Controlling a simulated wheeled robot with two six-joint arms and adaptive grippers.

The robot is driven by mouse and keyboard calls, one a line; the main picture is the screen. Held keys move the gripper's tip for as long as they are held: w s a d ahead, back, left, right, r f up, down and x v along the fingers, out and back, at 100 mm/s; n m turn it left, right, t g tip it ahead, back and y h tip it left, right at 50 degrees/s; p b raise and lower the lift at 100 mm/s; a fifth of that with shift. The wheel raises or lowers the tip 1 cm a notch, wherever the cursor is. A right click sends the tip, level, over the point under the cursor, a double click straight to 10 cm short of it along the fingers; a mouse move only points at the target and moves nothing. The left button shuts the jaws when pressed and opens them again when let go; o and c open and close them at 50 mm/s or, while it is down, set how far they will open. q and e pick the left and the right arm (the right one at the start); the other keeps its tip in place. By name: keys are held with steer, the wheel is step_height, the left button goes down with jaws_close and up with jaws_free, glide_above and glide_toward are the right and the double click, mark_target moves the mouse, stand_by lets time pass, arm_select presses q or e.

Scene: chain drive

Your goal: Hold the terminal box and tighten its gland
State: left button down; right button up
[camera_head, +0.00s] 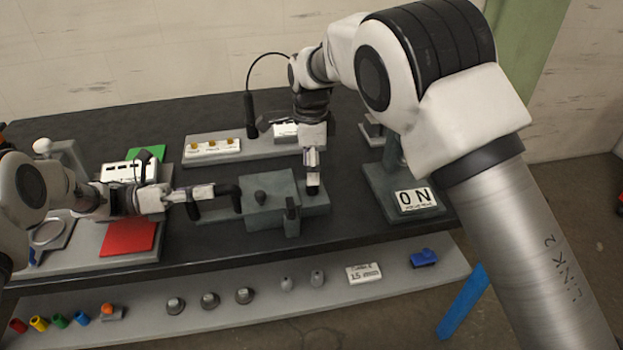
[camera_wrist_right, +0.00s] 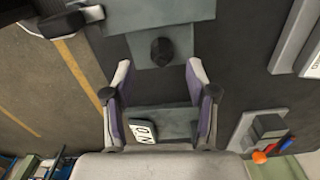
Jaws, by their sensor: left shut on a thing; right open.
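The terminal box appears to be the grey block (camera_head: 270,217) at the middle of the bench, with a black knob on top. My left gripper (camera_head: 228,191) reaches in from the left and is shut at the box's left side, on what looks like a dark part of it; the exact contact is unclear. A black upright cylinder, likely the gland (camera_wrist_right: 162,52), stands on a grey plate right of the box. My right gripper (camera_head: 312,178) points down above it. In the right wrist view its fingers (camera_wrist_right: 160,92) are open, with the cylinder beyond the fingertips.
A grey stand with an ON sign (camera_head: 416,199) stands to the right. A strip with yellow buttons (camera_head: 211,147) lies behind the box. A red pad (camera_head: 128,238) lies at the left. A front shelf (camera_head: 330,300) carries several small parts.

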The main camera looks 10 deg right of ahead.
step_height(320, 180, up, 8)
steer(key=shift+f, duration=0.15)
arm_select(q)
steer(key=c, duration=0.8)
jaws_free()
steer(key=shift+c, duration=0.2)
steer(key=shift+w+f, duration=0.1)
steer(key=shift+w, duration=0.05)
arm_select(e)
steer(key=shift+f, duration=0.1)
